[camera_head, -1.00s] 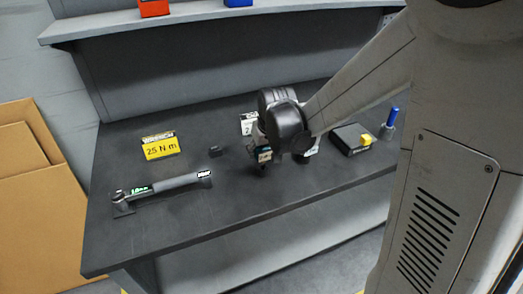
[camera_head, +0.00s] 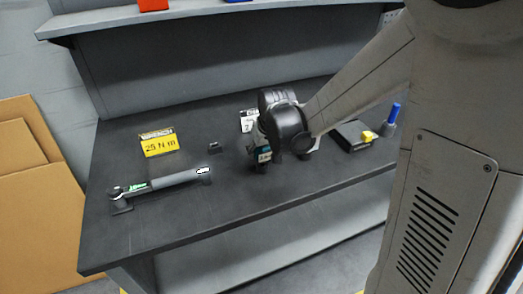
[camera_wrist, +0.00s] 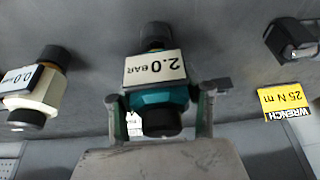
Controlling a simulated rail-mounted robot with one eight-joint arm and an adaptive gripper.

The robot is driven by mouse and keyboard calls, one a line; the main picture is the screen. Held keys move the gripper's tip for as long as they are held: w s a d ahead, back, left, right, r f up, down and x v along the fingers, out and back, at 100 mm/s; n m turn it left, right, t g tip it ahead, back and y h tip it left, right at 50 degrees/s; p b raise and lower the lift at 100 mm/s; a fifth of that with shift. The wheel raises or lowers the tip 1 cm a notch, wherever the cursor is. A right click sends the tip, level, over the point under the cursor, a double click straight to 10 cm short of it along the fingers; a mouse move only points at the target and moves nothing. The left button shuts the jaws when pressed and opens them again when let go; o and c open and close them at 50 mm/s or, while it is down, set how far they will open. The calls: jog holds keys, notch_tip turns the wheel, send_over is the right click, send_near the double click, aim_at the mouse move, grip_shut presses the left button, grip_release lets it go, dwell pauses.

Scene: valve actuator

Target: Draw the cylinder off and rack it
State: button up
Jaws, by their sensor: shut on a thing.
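My gripper (camera_wrist: 160,97) has one finger on each side of a teal cylinder (camera_wrist: 150,103) and is shut on it. The cylinder has dark ends and a white label reading 2.0 BAR, upside down in the wrist view. In the head view, my wrist covers most of the gripper, and part of the teal cylinder (camera_head: 263,151) shows below it, over the dark bench (camera_head: 230,205). I cannot tell whether the cylinder touches the bench. A cream cylinder (camera_wrist: 42,92) with a similar label lies to the left in the wrist view, apart from my gripper.
A torque wrench (camera_head: 170,181) lies on the left of the bench, near a yellow 25 N m card (camera_head: 159,145) and a small black block (camera_head: 217,147). A black box (camera_head: 352,136) and a blue-topped piece (camera_head: 394,112) stand at right. The front middle is clear.

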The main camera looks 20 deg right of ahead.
jog(key=shift+f+b, duration=0.75)
jog(key=shift+f, duration=0.1)
jog(key=o, duration=1.5)
jog(key=shift+r, duration=0.1)
jog(key=v, duration=1.2)
jog(key=s+r+m+t, duration=0.1)
jog(key=s+r+t, duration=0.1)
jog(key=s, duration=1.7)
jog(key=shift+s+a+r+t, duration=0.2)
jog(key=shift+s+r+t, duration=0.1)
jog(key=shift+s+r, duration=0.1)
